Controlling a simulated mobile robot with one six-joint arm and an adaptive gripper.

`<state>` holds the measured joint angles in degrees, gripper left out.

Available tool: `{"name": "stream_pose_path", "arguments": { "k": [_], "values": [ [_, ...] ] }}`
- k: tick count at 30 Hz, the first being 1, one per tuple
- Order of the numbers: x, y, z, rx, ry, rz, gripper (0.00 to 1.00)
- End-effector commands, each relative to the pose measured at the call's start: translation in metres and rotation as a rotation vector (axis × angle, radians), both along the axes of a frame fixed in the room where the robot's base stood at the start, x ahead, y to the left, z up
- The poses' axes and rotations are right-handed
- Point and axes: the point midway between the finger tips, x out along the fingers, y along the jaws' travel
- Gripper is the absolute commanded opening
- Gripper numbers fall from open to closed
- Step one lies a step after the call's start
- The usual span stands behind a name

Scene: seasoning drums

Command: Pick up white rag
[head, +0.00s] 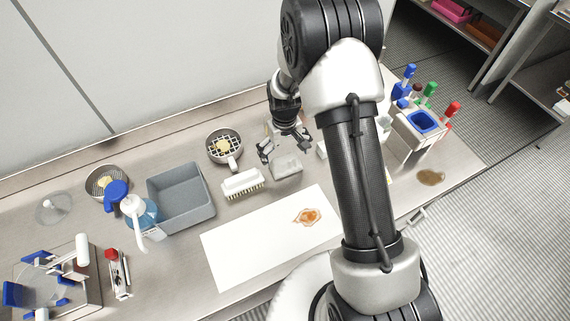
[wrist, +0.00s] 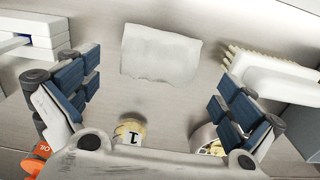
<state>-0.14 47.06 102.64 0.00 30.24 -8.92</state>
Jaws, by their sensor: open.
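The white rag (wrist: 161,55) lies flat on the metal table in the upper middle of the wrist view. In the head view the rag (head: 287,166) is a pale grey-white patch just below my gripper (head: 283,152). My gripper is open and empty above the table. In the wrist view its two blue-padded fingers (wrist: 157,98) are spread wide, with the rag between and beyond them. Nothing touches the rag that I can see. My arm hides part of the table to the right of it.
A white brush (head: 243,184) lies left of the rag, with a grey bin (head: 181,197) further left. A strainer pot (head: 224,147) stands behind. A white board (head: 262,240) with an orange-brown stain lies in front.

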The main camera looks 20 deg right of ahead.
Motion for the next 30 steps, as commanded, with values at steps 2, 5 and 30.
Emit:
{"name": "stream_pose_path", "arguments": {
  "k": [2, 5, 30],
  "values": [
    [-0.001, -0.001, -0.015, 0.000, 0.004, 0.000, 1.00],
    [-0.001, -0.001, -0.031, 0.001, 0.003, 0.000, 1.00],
    [0.000, -0.001, -0.040, 0.000, 0.001, 0.000, 0.65]
  ]
}}
